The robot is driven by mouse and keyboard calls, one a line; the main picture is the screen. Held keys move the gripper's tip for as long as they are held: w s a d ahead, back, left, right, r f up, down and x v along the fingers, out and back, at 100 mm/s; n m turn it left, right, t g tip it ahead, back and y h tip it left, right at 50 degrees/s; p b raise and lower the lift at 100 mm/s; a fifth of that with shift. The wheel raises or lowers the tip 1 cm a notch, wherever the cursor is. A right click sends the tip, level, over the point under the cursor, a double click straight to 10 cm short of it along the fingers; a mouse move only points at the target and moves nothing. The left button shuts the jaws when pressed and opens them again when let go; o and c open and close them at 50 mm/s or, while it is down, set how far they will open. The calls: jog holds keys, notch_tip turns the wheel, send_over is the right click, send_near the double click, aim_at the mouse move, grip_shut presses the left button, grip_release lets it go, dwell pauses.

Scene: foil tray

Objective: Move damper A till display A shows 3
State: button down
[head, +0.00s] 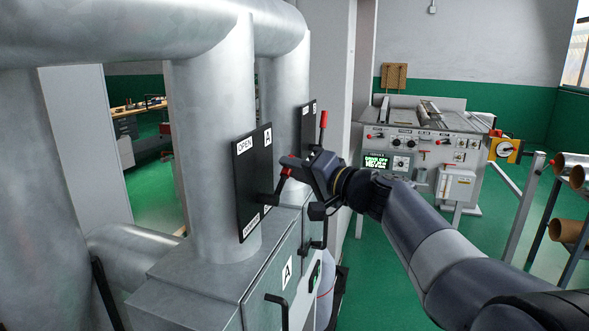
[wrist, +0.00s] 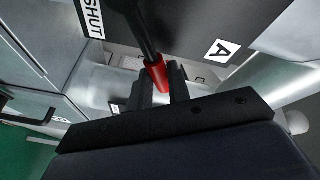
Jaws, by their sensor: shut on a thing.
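Damper A's black plate (head: 254,178) is on the large grey duct, marked OPEN at the top, with a label A and a white label at its lower end. In the wrist view that label on the plate (wrist: 185,22) reads SHUT. Its black lever, damper A (head: 270,199), has a red tip, which shows between the fingers in the wrist view (wrist: 156,76). My gripper (head: 289,172) is shut on this red tip, to the right of the plate.
A second black plate (head: 308,125) with a red-tipped lever (head: 323,119) stands just behind. The cabinet's black handle (head: 277,300) sticks out below my gripper. A grey machine (head: 420,140) with a lit green screen stands at the back right. Green floor lies between.

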jog(key=shift+s+f+n+b, duration=0.15)
jog(key=shift+n+b, duration=0.15)
jog(key=shift+b, duration=0.95)
jog(key=shift+a+b, duration=0.1)
jog(key=shift+b, duration=1)
jog(key=b, duration=0.1)
jog(key=r+n+b, duration=0.1)
jog(key=shift+s+r+b, duration=0.15)
jog(key=shift+s+b, duration=0.1)
jog(key=shift+b, duration=0.1)
jog(key=c, duration=1.3)
grip_release()
jog(key=b+v, duration=0.1)
jog(key=v, duration=0.2)
jog(key=b+v, duration=0.1)
jog(key=v, duration=0.6)
jog(key=shift+s+d+f+b, duration=0.2)
jog(key=shift+s+f+b, duration=0.1)
jog(key=shift+b, duration=0.1)
